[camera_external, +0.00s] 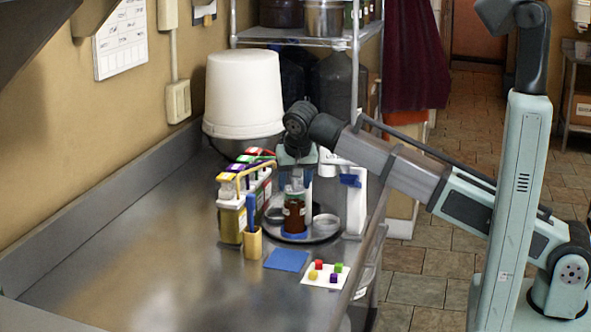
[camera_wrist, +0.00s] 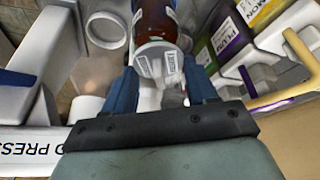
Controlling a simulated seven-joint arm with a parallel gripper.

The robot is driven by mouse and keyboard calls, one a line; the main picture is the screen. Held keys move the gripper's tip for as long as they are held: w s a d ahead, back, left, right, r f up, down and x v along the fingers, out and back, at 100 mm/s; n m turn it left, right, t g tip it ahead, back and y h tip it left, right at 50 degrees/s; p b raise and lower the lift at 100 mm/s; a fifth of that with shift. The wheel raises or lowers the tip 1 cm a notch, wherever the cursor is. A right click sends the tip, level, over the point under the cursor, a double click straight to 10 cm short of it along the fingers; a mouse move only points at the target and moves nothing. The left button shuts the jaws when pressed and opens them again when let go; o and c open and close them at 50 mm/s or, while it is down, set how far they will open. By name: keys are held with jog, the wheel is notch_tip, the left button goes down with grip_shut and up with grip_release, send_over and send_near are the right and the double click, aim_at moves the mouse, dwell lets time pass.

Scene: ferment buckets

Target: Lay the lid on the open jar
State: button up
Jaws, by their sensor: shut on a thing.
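My gripper (camera_external: 296,172) is directly above the jar, pointing down. In the wrist view my blue fingers (camera_wrist: 162,88) are on either side of a pale grey round lid with small labels (camera_wrist: 146,62), and my gripper is shut on it. The lid overlaps the jar's top in that view. I cannot tell whether it touches the rim. In the external view the lid is hard to make out.
Low pale round containers (camera_external: 326,224) stand beside the jar. Labelled cartons (camera_external: 231,222) and a tan cup (camera_external: 252,243) are close on the left; a white press stand (camera_external: 352,205) is on the right. A blue mat (camera_external: 287,260) and cube card (camera_external: 313,276) lie in front.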

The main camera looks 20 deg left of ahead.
jog(key=shift+f, duration=0.45)
dwell(2.0)
jog(key=o, duration=1.1)
jog(key=shift+o, duration=0.5)
jog(key=shift+o, duration=0.8)
jog(key=shift+r, duration=0.1)
jog(key=shift+r, duration=3.9)
